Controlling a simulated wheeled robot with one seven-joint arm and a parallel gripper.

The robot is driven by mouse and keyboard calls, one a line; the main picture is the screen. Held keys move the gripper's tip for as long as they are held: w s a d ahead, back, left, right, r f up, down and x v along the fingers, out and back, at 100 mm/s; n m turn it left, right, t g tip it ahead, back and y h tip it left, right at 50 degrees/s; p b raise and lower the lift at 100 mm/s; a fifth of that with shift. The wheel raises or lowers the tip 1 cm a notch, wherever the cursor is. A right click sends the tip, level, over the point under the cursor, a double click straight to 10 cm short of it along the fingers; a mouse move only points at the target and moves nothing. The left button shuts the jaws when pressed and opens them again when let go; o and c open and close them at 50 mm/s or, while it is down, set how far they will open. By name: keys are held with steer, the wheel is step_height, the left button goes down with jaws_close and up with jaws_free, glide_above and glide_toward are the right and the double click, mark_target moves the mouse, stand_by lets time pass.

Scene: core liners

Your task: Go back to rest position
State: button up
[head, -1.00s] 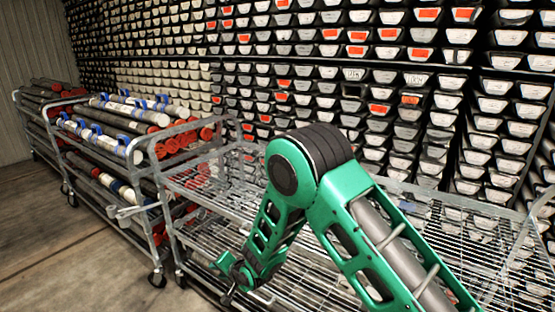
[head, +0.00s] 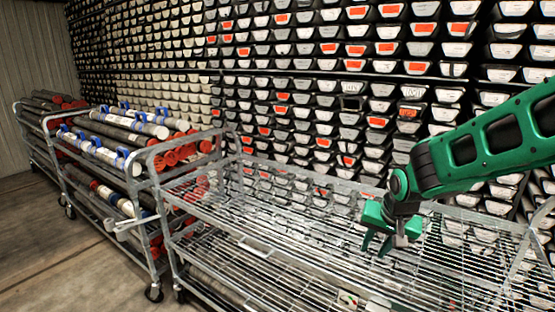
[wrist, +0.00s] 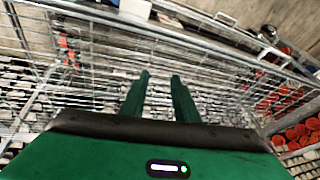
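My gripper (head: 376,246) hangs from the green arm at the right of the head view, over the empty wire-mesh cart (head: 262,245). It points downward. In the wrist view its two green fingers (wrist: 161,76) stand apart with a clear gap and nothing between them. So it is open and empty. The height of the fingertips above the mesh is hard to judge.
Carts at the left carry core liners (head: 130,125), grey and white tubes with blue clips and red ends. A wall of stacked boxes (head: 300,60) with white and orange labels fills the back. Open floor (head: 50,245) lies at the front left.

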steer(key=s+d+r+m+g+h, duration=0.1)
steer(key=s+d+r+g, duration=0.15)
steer(key=s+d, duration=1)
steer(key=s+d+r+g, duration=0.1)
steer(key=s+d+g, duration=0.1)
steer(key=s, duration=1.6)
steer(key=shift+s+d+r+m+y, duration=0.15)
steer(key=shift+s+d+m+y, duration=0.2)
steer(key=shift+d, duration=0.3)
steer(key=shift+w, duration=0.1)
steer(key=shift+w+f, duration=0.25)
steer(key=shift+w, duration=0.4)
steer(key=shift+s, duration=0.1)
